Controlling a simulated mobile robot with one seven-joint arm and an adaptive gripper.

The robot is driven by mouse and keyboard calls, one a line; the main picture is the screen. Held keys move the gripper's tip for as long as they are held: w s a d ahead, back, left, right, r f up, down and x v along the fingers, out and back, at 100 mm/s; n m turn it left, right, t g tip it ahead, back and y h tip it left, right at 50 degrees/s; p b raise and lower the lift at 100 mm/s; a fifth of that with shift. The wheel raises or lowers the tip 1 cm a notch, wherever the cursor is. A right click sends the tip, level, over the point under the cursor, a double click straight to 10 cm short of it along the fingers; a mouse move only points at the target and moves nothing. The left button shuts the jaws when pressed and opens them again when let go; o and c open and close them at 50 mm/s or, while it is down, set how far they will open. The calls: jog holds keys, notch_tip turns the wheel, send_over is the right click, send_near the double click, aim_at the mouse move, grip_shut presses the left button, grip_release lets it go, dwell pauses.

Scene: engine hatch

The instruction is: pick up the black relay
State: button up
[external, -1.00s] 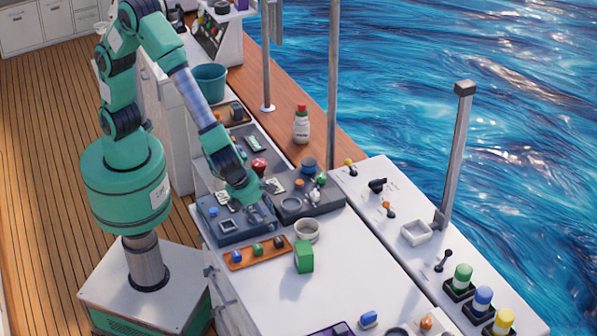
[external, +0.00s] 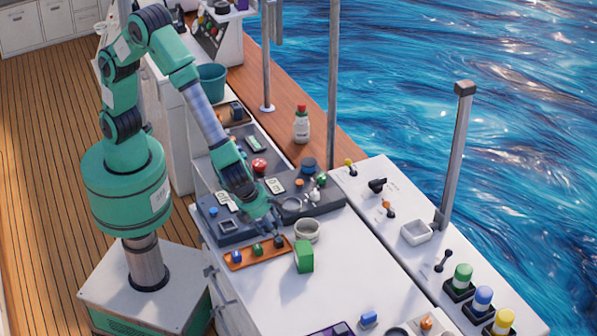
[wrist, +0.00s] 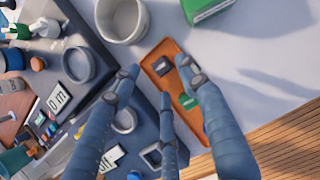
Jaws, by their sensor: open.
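The black relay (external: 279,242) sits at the right end of a small orange tray (external: 246,263). In the wrist view the black relay (wrist: 161,67) lies between my spread fingertips, at the upper end of the tray (wrist: 164,50). A green relay (external: 258,249) and a blue one (external: 236,257) share the tray. In the wrist view the green one (wrist: 188,101) is beside a finger; I cannot make out the blue one there. My gripper (external: 271,228) is open and empty, pointing down above the black relay end of the tray. I see no contact with the relay.
A white round cup (external: 307,231) and a green block (external: 304,256) stand close to the right of the tray. Dark panels (external: 236,235) with switches and dials lie behind it. The white counter (external: 300,295) in front is mostly clear.

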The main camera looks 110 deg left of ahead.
jog(key=shift+b+x, duration=0.65)
jog(key=shift+x, duration=1.75)
jog(key=shift+s+d, duration=0.1)
jog(key=c, duration=1)
